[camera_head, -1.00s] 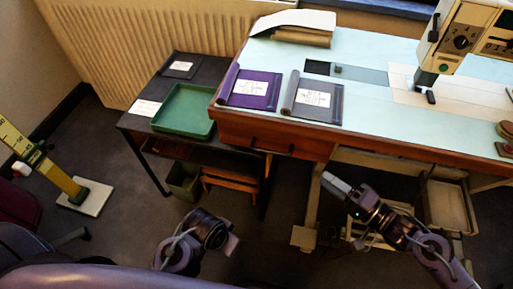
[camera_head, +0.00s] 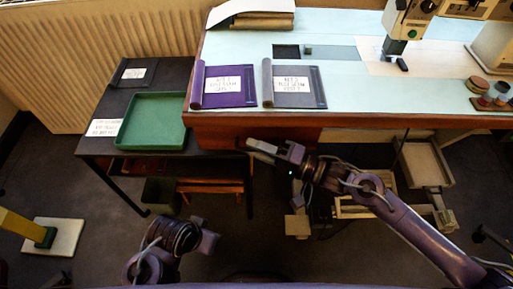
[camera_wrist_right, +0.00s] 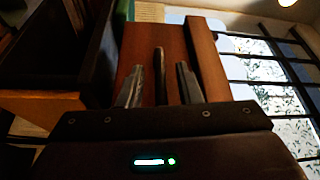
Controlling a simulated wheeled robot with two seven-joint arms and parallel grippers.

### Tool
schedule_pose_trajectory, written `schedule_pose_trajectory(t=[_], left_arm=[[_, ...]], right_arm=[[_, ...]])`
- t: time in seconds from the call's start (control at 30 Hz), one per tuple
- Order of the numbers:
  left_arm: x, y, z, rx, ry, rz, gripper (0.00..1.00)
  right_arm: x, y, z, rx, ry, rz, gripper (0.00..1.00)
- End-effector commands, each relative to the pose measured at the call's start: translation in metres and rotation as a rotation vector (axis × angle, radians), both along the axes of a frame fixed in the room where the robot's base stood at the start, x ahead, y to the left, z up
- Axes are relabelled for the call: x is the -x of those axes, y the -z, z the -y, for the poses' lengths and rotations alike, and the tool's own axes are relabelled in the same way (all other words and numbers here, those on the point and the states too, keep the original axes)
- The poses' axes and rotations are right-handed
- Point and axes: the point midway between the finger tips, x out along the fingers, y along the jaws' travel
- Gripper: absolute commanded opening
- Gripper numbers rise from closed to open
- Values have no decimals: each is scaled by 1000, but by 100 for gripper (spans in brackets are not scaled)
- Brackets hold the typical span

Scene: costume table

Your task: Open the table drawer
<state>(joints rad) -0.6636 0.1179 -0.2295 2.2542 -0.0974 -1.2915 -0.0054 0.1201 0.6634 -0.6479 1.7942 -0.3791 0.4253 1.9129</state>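The wooden table (camera_head: 360,120) has a brown drawer front (camera_head: 222,133) below its top at the left end, flush with the table. In the right wrist view the drawer front (camera_wrist_right: 178,45) fills the middle, and its dark bar handle (camera_wrist_right: 160,72) stands between my fingers. My right gripper (camera_head: 262,149) is in front of the drawer; in the right wrist view its fingers (camera_wrist_right: 159,88) are open, one on each side of the handle, with gaps visible. My left gripper (camera_head: 209,243) hangs low near the floor, away from the table; its fingers are unclear.
A dark side table with a green tray (camera_head: 153,122) stands left of the drawer. A purple folder (camera_head: 229,86) and a grey folder (camera_head: 292,86) lie on the tabletop. An open pale drawer (camera_head: 424,163) is under the table at right. Floor in front is partly free.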

Motion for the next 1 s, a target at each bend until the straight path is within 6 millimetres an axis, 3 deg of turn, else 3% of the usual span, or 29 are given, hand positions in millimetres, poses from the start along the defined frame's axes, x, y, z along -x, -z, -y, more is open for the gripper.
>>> schedule_pose_trajectory(t=[0.3,0.57,1.0], left_arm=[[0,0,1,3,2,4,0],[0,0,1,3,2,4,0],[1,-3,0,-1,-1,-3,0]], right_arm=[[-2,-1,-3,0,0,1,32],[-2,-1,-3,0,1,1,0],[-1,-2,-3,0,1,0,0]])
